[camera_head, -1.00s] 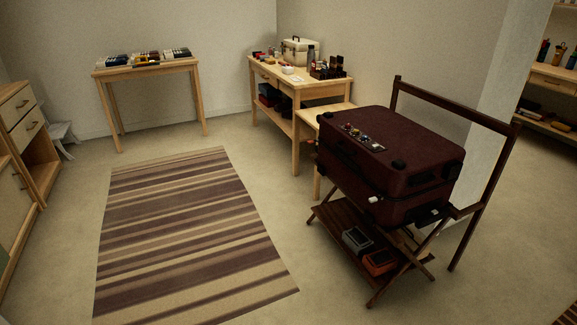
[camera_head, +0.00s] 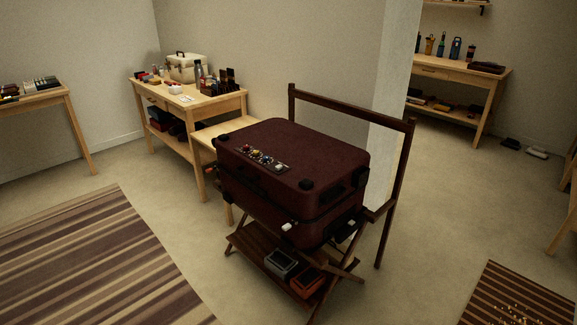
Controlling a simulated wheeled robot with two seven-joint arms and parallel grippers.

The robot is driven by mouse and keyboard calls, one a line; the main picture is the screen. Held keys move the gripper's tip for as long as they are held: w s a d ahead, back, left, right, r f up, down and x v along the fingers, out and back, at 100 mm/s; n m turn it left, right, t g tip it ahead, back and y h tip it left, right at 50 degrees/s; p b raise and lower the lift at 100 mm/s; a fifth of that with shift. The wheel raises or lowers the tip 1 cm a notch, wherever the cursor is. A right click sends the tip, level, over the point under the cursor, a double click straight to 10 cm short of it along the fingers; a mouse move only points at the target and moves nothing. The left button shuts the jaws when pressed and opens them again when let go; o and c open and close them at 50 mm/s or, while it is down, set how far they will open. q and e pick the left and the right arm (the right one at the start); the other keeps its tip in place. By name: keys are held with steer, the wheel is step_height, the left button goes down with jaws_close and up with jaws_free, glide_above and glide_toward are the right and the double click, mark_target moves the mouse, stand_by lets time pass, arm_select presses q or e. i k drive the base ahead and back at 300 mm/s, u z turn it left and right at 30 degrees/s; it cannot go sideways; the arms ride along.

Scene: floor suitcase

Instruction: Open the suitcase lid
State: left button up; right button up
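A dark red suitcase (camera_head: 335,158) lies flat on a dark wooden folding rack (camera_head: 402,185) near the middle of the view. Its lid is shut. A strip with several small coloured items (camera_head: 262,159) lies on the lid's left part. A small white piece (camera_head: 289,226) shows at the suitcase's front side, by the seam. Neither of my grippers is in view.
A wooden stool or low table (camera_head: 215,133) stands close behind the suitcase. A wooden workbench (camera_head: 232,101) with bottles and a cream case (camera_head: 187,68) is behind it. The rack's lower shelf (camera_head: 250,243) holds two small boxes.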

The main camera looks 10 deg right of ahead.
mark_target(320, 171)
steer(key=i, duration=0.9)
steer(key=u, duration=0.45)
